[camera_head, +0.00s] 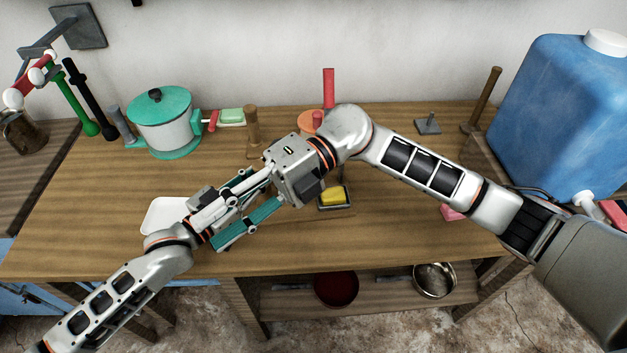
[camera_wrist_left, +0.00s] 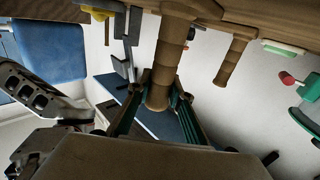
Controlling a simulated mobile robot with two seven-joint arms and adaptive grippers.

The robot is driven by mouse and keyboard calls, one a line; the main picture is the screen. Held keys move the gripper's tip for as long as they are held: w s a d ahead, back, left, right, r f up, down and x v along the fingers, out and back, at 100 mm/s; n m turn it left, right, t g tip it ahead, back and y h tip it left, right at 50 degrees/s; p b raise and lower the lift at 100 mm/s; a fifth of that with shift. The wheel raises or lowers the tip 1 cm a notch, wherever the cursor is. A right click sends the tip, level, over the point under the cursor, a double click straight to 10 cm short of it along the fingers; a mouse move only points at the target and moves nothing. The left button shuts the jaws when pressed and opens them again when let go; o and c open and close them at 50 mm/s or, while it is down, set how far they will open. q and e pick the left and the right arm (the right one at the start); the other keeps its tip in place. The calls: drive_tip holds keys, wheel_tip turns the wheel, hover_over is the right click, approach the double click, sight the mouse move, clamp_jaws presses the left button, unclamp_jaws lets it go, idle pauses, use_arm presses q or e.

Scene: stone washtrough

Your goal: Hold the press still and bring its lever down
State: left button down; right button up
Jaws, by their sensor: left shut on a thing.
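My left gripper (camera_wrist_left: 162,92) is shut on a turned wooden post (camera_wrist_left: 170,55), which hangs from the tabletop in the upside-down left wrist view. The post is hidden behind the arms in the head view, and I cannot tell if it is part of the press. My right gripper (camera_head: 285,170) is over the middle of the table, its body close to the left gripper's fingers. Its fingertips are not clear. Behind the right arm stand an orange piece (camera_head: 308,121) and an upright red bar (camera_head: 328,86). I cannot make out the press's lever for certain.
A second wooden post (camera_head: 253,130), a teal-lidded pot (camera_head: 165,118) and a green block (camera_head: 231,115) stand at back left. A yellow block (camera_head: 332,196) lies on a dark tray. A blue canister (camera_head: 550,110) is at right. The table's front right is mostly clear.

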drive_tip(key=w+d+t+h, duration=0.4)
drive_tip(key=w+h, duration=0.1)
drive_tip(key=w, duration=0.3)
drive_tip(key=m+t+h, duration=0.3)
drive_tip(key=t+h, duration=0.3)
drive_tip(key=t, duration=0.3)
approach(331, 76)
drive_tip(key=x, duration=1.1)
drive_tip(key=shift+w+f, duration=0.2)
drive_tip(key=shift+f, duration=0.05)
drive_tip(key=c, duration=0.9)
drive_tip(key=shift+s, duration=0.1)
